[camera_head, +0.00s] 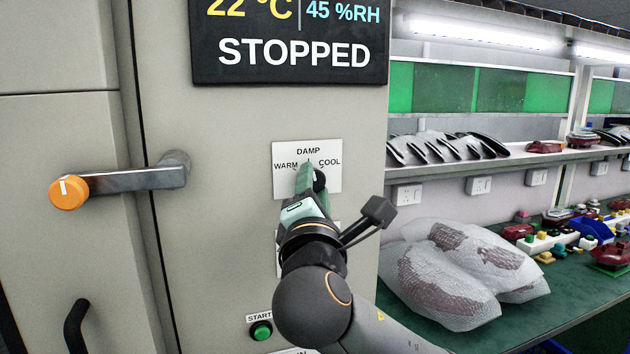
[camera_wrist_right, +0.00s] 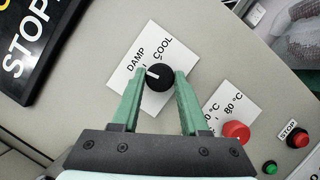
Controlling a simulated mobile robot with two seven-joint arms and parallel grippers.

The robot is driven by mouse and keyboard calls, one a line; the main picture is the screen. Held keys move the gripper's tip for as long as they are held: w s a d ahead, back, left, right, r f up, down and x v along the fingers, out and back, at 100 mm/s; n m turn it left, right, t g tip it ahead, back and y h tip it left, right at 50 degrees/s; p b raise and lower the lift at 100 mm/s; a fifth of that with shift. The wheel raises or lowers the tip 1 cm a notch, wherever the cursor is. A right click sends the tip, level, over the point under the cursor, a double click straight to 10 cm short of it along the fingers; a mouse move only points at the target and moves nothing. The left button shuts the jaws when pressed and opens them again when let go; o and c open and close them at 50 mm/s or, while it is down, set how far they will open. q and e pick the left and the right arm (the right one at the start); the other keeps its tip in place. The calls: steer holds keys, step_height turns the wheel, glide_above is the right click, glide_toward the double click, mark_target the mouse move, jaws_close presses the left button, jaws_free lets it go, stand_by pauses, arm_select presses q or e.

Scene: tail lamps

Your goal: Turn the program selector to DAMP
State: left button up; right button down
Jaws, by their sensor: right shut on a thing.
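The program selector (camera_wrist_right: 158,78) is a round black knob with a white mark, on a white label plate (camera_head: 331,181) with DAMP at the top, WARM left and COOL right. In the right wrist view the mark points roughly toward the DAMP word; its exact angle is hard to judge. My right gripper (camera_head: 312,181) is at the knob, its green fingers on either side of it and shut on it. In the head view the fingers hide much of the knob (camera_head: 320,180). WARM is hidden in the wrist view. My left gripper is not in view.
A display (camera_head: 290,50) reading STOPPED is above. A lever with an orange end (camera_head: 69,192) sticks out at left. Below are a green START button (camera_head: 261,331), a red knob (camera_wrist_right: 236,132) and a red STOP button (camera_wrist_right: 299,138). A bench with wrapped parts (camera_head: 460,270) stands right.

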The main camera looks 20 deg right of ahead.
steer(key=shift+r+m+g+p, duration=0.1)
steer(key=shift+m+g+p, duration=0.35)
steer(key=shift+m, duration=0.85)
steer(key=shift+c, duration=2.1)
jaws_free()
steer(key=b+v, duration=0.1)
steer(key=v, duration=1.1)
steer(key=shift+s+a, duration=0.2)
steer(key=shift+s, duration=0.05)
